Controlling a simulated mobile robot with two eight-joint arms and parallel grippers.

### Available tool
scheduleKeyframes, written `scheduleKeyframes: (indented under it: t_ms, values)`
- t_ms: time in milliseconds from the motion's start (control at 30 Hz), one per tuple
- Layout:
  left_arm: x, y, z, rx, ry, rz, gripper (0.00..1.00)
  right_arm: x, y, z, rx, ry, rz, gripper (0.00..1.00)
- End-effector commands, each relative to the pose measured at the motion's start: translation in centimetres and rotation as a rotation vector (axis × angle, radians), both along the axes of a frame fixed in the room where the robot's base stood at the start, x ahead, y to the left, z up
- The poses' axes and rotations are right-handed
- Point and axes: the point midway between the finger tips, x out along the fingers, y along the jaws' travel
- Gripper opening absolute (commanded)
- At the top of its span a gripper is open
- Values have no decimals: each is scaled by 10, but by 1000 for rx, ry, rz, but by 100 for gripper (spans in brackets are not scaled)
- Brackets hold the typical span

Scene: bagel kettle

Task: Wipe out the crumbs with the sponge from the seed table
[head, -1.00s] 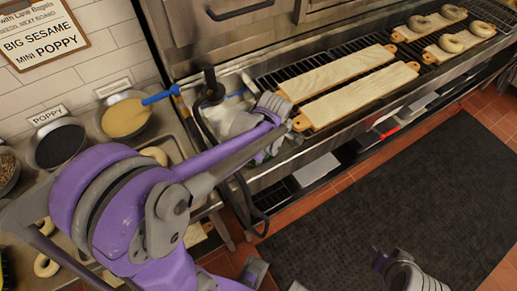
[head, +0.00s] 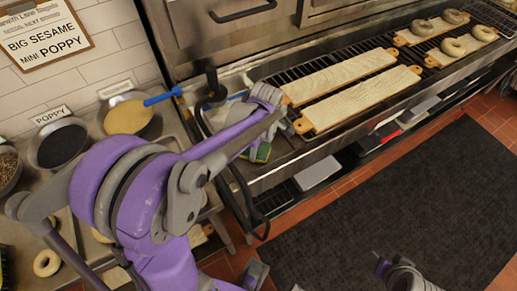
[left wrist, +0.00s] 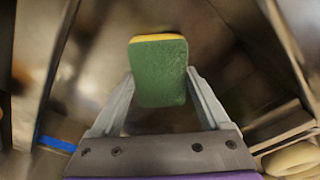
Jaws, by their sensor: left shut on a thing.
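The sponge (left wrist: 160,72), green with a yellow layer, is clamped between the two fingers of my left gripper (left wrist: 160,95). In the head view the sponge (head: 262,153) hangs low at the front edge of the steel oven ledge, below my left gripper (head: 260,140); I cannot tell whether it touches anything. The seed table (head: 172,128) is the steel counter at the left, partly hidden behind my left arm. I cannot make out crumbs on it. Part of my right arm shows at the bottom right; its fingers do not show.
The seed table holds a poppy bowl (head: 62,145), a sesame bowl (head: 128,117) with a blue-handled utensil (head: 162,97), and a bagel (head: 47,262). Two long boards (head: 340,76) lie on the oven rack, with bagels on boards farther right. A dark mat (head: 400,205) covers the floor.

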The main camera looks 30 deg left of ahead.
Motion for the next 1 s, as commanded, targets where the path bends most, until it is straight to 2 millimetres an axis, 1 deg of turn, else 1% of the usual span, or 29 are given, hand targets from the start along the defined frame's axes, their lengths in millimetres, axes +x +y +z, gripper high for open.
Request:
scheduleKeyframes:
  t_ms: [233,567,900,1000]
  values:
    - [11,21,-2,1,-1,2,27,-1,0,-4,0,2,0,51]
    - [17,34,-2,3,-2,2,27,-1,0,-4,0,2,0,51]
    - [31,59,-1,2,-2,2,27,-1,0,-5,0,2,0,51]
    - [32,63,0,2,-2,2,27,-1,0,-5,0,2,0,51]
